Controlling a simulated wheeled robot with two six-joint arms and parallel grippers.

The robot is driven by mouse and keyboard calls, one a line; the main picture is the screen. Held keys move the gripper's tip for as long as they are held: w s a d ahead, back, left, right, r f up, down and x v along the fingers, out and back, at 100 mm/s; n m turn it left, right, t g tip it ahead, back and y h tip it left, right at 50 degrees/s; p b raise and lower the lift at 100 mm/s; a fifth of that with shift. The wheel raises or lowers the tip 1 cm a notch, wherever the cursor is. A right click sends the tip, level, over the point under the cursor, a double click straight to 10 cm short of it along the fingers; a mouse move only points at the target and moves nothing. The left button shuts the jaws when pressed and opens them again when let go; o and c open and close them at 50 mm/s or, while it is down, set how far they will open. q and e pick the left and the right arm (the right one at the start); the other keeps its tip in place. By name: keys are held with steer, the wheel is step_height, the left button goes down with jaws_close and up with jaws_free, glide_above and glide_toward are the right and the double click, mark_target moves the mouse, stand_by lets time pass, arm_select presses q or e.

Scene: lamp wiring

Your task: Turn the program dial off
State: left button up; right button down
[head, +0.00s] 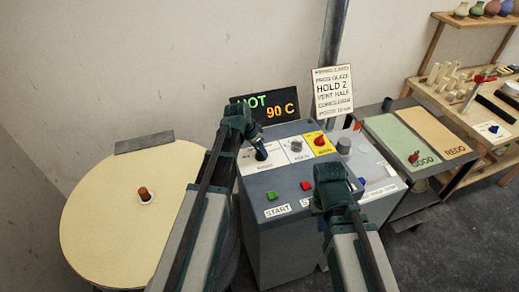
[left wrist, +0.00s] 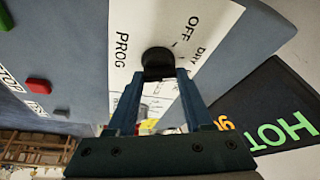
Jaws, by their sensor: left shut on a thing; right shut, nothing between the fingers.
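The program dial (left wrist: 158,57) is a dark round knob on a white label marked PROG, OFF and DRY in the left wrist view. In the head view the dial (head: 261,155) sits at the left of the grey control box's sloping top. My left gripper (left wrist: 157,74) is shut on the dial, one finger on each side. It also shows in the head view (head: 257,145), reaching down to the dial. The fingers hide part of the dial, and I cannot tell which mark it points to. My right gripper (head: 331,172) is shut and empty over the front of the box.
A display (head: 265,108) behind the box reads HOT 90 C. A green button (head: 271,196) and a red button (head: 306,185) are on the box front. A round cream table (head: 105,225) stands left.

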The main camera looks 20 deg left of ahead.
arm_select(q)
jaws_close()
steer(key=n, duration=0.2)
steer(key=n+y, duration=0.1)
steer(key=n, duration=0.1)
steer(key=shift+s+d+t, duration=0.15)
steer(key=shift+t, duration=0.25)
steer(key=shift+d+n+y, duration=0.1)
steer(key=shift+n+y, duration=1)
steer(key=shift+n, duration=1.3)
steer(key=o, duration=1.1)
jaws_free()
steer(key=shift+c, duration=0.2)
